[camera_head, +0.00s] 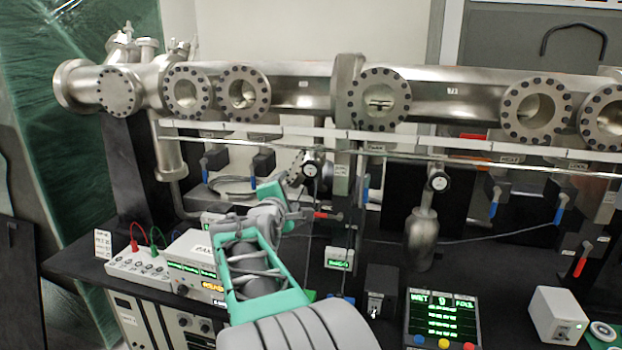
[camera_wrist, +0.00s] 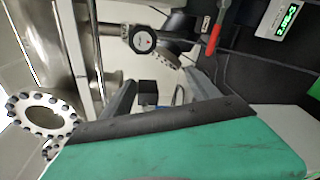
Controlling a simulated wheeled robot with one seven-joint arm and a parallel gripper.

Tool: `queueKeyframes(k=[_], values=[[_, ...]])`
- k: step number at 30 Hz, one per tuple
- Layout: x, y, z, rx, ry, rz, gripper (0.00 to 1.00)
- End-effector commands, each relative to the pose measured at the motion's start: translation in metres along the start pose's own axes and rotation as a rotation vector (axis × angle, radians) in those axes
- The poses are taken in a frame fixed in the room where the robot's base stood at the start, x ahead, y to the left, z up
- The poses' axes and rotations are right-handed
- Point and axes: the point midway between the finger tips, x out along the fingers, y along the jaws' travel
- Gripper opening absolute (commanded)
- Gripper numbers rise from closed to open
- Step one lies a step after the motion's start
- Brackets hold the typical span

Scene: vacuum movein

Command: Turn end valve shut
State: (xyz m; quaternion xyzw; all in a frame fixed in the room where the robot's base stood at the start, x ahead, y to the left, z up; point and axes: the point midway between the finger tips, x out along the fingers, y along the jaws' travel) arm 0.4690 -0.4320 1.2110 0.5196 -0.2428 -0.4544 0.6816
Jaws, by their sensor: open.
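Several small valves hang below the long steel beam pipe; their labels are too small to read, so I cannot tell which is the end valve. In the head view, a red-handled valve (camera_head: 327,215) is just right of my gripper (camera_head: 297,205), and blue-handled valves show at left (camera_head: 205,170) and right (camera_head: 558,215). Another red-handled valve (camera_head: 581,264) is at far right. In the wrist view, my gripper (camera_wrist: 160,95) is open with nothing held. A black block (camera_wrist: 147,92) and a blue part (camera_wrist: 180,95) show beyond and between its fingers. The red handle (camera_wrist: 213,38) lies outside them.
The steel pipe (camera_head: 310,85) and a thin rail span the bench. Instruments (camera_head: 195,262), a lit display (camera_head: 442,318) and a white box (camera_head: 558,314) crowd the front.

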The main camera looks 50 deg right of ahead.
Motion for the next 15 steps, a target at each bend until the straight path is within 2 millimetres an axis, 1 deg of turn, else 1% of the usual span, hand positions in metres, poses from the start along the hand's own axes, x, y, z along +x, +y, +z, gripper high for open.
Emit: queueKeyframes(k=[1,3,4,8,15], values=[[0.013,0.001,0.02,-0.091,-0.064,0.035,0.7],[0.021,0.007,0.039,-0.185,-0.122,0.068,0.7],[0.024,0.01,0.043,-0.209,-0.137,0.077,0.7],[0.038,0.016,0.049,-0.235,-0.15,0.084,0.7],[0.083,0.021,0.053,-0.232,-0.145,0.083,0.7]])
